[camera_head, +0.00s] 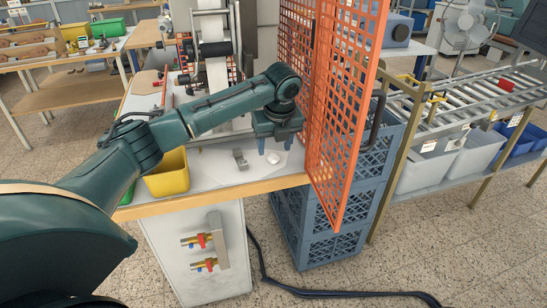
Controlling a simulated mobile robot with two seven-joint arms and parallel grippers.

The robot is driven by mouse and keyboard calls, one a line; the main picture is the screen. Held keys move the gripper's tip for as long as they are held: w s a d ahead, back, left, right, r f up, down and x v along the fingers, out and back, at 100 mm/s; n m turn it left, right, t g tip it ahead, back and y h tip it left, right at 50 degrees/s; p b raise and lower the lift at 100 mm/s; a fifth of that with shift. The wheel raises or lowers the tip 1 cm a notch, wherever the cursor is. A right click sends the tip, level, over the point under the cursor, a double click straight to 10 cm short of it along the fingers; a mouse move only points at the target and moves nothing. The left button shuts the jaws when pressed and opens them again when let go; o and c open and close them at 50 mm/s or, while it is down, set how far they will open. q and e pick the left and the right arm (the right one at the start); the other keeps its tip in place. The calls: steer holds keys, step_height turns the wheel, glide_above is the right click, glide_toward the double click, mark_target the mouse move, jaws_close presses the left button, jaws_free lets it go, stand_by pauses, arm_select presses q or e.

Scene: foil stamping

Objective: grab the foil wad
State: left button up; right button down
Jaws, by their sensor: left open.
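My left gripper (275,146) reaches in from the left over the right part of the white-topped workbench (215,175). A small pale rounded lump, which looks like the foil wad (273,158), lies on the bench top just below the fingertips. It is too small to make out its texture, and I cannot tell whether a finger touches it. A small grey metal piece (240,158) lies to the left of the gripper. My right gripper is not in view.
An orange mesh guard (340,110) stands close to the right of the gripper. A yellow bin (168,175) sits at the bench's front left. A machine with rollers (215,50) stands behind my arm. Blue crates (320,225) are stacked right of the bench, beside a roller conveyor (470,95).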

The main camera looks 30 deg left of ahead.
mark_target(273, 157)
arm_select(q)
steer(key=x, duration=0.4)
steer(key=shift+w+a, duration=0.1)
steer(key=shift+w, duration=0.1)
steer(key=shift+c, duration=0.4)
jaws_close()
